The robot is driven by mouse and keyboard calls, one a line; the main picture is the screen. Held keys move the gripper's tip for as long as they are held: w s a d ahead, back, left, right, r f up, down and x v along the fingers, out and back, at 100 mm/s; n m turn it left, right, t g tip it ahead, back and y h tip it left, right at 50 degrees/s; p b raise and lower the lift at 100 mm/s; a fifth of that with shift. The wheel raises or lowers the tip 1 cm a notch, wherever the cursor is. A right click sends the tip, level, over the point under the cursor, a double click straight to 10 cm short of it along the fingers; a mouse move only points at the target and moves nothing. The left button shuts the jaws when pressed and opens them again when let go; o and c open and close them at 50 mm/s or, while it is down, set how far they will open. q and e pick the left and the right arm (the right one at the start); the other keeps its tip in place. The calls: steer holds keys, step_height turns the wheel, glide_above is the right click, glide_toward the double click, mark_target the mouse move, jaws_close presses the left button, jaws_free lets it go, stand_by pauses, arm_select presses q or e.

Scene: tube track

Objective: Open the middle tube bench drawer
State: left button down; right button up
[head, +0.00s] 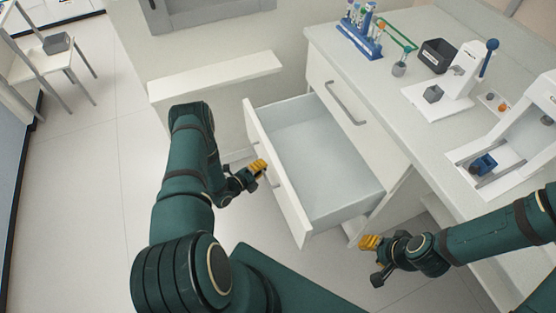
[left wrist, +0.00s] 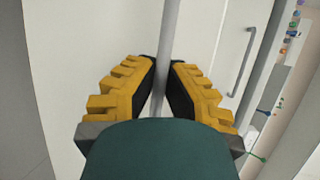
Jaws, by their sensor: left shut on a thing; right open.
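The tube bench drawer (head: 318,165) is pulled out from the white bench, and its grey inside shows empty. Its white front panel (head: 286,190) faces left in the head view. My left gripper (head: 262,167) is at the outer side of this front, shut on the drawer's bar handle (left wrist: 171,40). In the left wrist view the grey bar runs between the two yellow fingers (left wrist: 162,88). Another drawer above it is closed, with its handle (head: 345,103) in sight. My right gripper (head: 365,243) is open and empty, near the lower corner of the drawer.
On the bench top (head: 370,90) stand a blue tube rack (head: 360,38), a black box (head: 438,54) and white instruments (head: 460,75). A white ledge (head: 215,75) lies behind the drawer. Floor (head: 90,190) is free to the left.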

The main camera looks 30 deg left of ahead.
arm_select(q)
steer(key=shift+s+a, duration=0.75)
steer(key=shift+s, duration=0.15)
steer(key=shift+s+a, duration=0.7)
steer(key=shift+s, duration=0.2)
steer(key=c, duration=1)
jaws_free()
steer(key=v, duration=1.2)
steer(key=shift+s, duration=0.1)
